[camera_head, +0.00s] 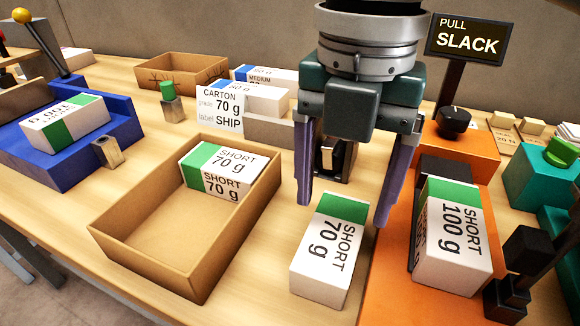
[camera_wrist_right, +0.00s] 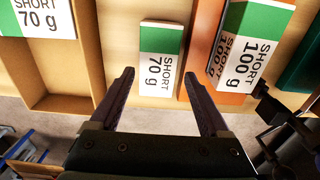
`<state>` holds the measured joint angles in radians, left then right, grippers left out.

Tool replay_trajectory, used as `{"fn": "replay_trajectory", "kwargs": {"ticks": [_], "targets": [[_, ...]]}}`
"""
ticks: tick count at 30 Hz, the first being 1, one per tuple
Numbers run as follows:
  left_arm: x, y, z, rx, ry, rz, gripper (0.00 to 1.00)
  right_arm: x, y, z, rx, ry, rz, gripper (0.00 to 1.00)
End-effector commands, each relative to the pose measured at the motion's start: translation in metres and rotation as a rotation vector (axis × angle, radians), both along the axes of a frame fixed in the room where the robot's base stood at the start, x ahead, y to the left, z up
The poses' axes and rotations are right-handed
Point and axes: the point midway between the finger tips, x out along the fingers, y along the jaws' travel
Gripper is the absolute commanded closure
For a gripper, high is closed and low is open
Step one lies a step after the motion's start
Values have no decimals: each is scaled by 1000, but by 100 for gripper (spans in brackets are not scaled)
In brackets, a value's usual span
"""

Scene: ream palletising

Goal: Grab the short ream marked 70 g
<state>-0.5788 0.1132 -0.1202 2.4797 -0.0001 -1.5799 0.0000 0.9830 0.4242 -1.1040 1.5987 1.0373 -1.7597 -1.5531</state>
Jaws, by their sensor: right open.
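A short ream marked 70 g (camera_head: 324,256), white with a green band, lies on the table between the carton and the orange fixture. It also shows in the right wrist view (camera_wrist_right: 159,66), ahead of the fingertips. My right gripper (camera_head: 342,205) is open and empty above the far, green end of this ream, with its fingers pointing down; its fingers also show in the right wrist view (camera_wrist_right: 162,75). Another short 70 g ream (camera_head: 222,168) lies in the open carton (camera_head: 103,232). My left gripper is not in view.
A short 100 g ream (camera_head: 452,245) leans on the orange fixture (camera_head: 390,290) at the right. A blue fixture (camera_head: 35,167) holds another ream (camera_head: 64,122) at the left. A card (camera_head: 228,110) reads carton 70 g, SHIP. A sign (camera_head: 468,38) reads PULL SLACK.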

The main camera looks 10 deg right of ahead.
Motion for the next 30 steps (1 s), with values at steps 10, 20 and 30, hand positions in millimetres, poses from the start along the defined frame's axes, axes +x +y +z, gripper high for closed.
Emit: {"fn": "replay_trajectory", "kwargs": {"ticks": [10, 20, 30], "targets": [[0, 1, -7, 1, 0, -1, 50, -1, 2, -43, 0, 2, -2, 20], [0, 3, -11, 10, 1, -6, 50, 1, 2, -72, 1, -3, -1, 20], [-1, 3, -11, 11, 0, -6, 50, 1, 2, -72, 1, -3, -1, 43]]}}
